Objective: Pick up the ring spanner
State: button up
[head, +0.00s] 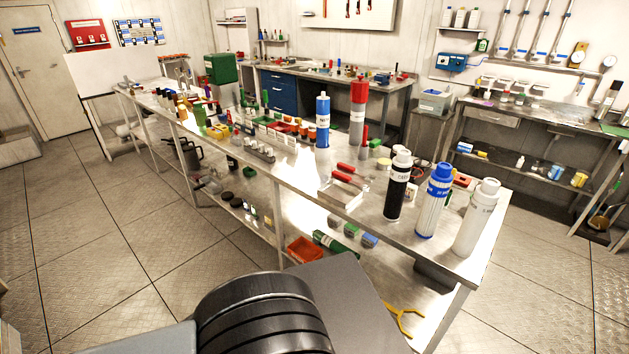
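I cannot pick out the ring spanner for certain. A yellow forked tool (405,320) shows low down near the right end of the long steel bench (455,262), below its top. Its lower left part is close to the edge of my arm in the picture, and I cannot tell whether it is a spanner. My gripper is not in view. Only dark and grey parts of my own arm show at the bottom.
A black canister (397,186), a blue-and-white one (434,201) and a white one (477,218) stand at the bench's right end. A red tray (304,250) sits on the lower shelf. Floor (110,260) to the left is clear.

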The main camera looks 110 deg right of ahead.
aim_at(342, 176)
jog(key=z, duration=3.7)
jog(key=i, duration=1.4)
jog(key=z, duration=0.35)
